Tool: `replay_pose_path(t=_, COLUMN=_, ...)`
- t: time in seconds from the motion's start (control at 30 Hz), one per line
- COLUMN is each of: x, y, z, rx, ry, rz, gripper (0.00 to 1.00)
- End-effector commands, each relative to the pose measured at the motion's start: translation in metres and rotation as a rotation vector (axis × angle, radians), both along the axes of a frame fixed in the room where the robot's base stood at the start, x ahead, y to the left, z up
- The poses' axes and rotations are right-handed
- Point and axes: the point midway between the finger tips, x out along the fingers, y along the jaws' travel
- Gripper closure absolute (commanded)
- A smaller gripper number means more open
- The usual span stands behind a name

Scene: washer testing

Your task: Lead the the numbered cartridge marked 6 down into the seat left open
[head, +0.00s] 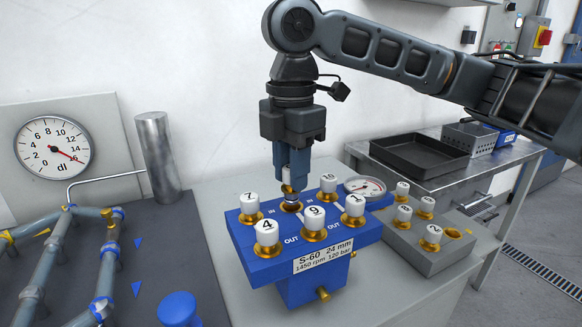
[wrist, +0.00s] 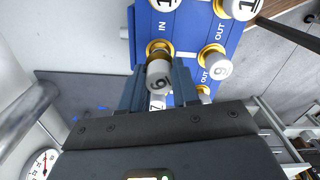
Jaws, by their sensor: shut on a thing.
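My gripper (head: 289,180) points down over the back row of the blue block (head: 262,272), shut on a white-capped cartridge. In the wrist view, the cartridge marked 6 (wrist: 158,76) is between the fingers, its brass lower end toward the block. In the head view, the fingers hide most of it. Directly below is the brass-ringed open seat (head: 291,207), between cartridge 7 (head: 249,203) and another back-row cartridge (head: 328,183). I cannot tell whether the tip has entered the ring. Cartridges 4 (head: 266,232), 9 (head: 313,217) and 1 (head: 354,205) fill the front row.
A grey rack (head: 410,250) at right holds several white-capped cartridges and has an empty brass hole (head: 452,234). A small gauge (head: 365,187) lies behind the block. A metal cylinder (head: 158,158) and piping (head: 108,265) stand left. A black tray (head: 420,155) is at back right.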

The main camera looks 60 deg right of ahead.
Motion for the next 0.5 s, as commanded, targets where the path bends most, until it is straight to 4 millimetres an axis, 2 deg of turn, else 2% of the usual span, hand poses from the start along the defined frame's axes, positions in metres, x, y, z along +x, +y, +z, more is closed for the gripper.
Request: replay_pose_path(t=0.5, x=0.000, y=0.000, z=-0.019, rx=0.000, ry=0.001, rz=0.000, gripper=1.00)
